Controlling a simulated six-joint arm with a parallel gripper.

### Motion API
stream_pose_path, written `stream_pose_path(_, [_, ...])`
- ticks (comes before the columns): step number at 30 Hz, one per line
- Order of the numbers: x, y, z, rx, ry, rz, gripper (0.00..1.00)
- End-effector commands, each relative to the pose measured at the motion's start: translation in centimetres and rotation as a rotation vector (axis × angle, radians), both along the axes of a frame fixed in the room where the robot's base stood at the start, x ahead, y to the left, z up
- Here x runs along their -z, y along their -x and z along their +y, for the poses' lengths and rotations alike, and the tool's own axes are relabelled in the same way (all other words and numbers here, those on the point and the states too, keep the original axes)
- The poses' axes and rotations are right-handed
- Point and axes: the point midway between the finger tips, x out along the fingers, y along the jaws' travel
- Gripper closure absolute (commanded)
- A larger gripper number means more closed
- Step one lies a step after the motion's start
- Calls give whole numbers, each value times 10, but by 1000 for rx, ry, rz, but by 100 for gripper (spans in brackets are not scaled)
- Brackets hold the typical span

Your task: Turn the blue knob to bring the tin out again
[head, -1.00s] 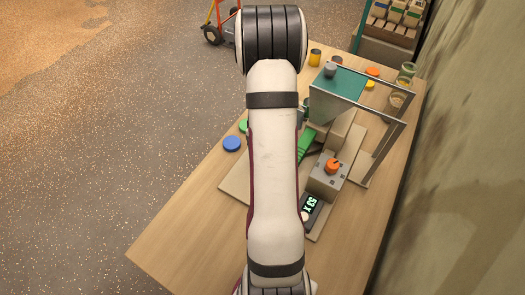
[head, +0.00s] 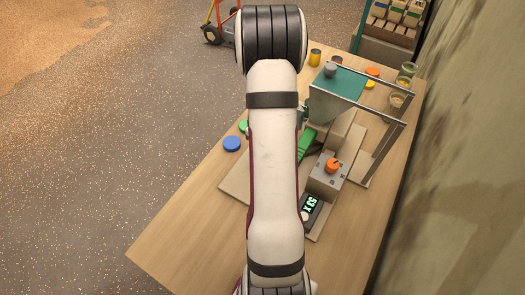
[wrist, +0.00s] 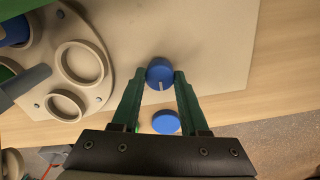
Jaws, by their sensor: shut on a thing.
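In the wrist view the blue knob (wrist: 159,71) sits on a beige board, with a pale line on its edge. My gripper (wrist: 164,74) is shut on it, one green fingertip on each side. In the head view my arm hides the knob and nearly all of the gripper. I cannot tell which thing is the tin; a small grey round object (head: 330,69) stands on the green top of a frame, and a yellow can (head: 314,57) stands at the far end of the table.
A blue disc (wrist: 166,122) lies on the table near the fingers; the wrist view also shows a beige plate with round rings (wrist: 80,64). An orange knob (head: 333,165), a lit display (head: 311,207) and a metal frame (head: 385,150) stand right of my arm. The table's near-left part is clear.

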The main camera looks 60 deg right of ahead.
Motion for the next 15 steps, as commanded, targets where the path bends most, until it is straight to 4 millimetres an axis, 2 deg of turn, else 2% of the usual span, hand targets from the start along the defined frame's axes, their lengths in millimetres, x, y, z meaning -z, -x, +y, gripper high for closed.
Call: stream_pose_path(15, [0,1,1,434,-2,2,100])
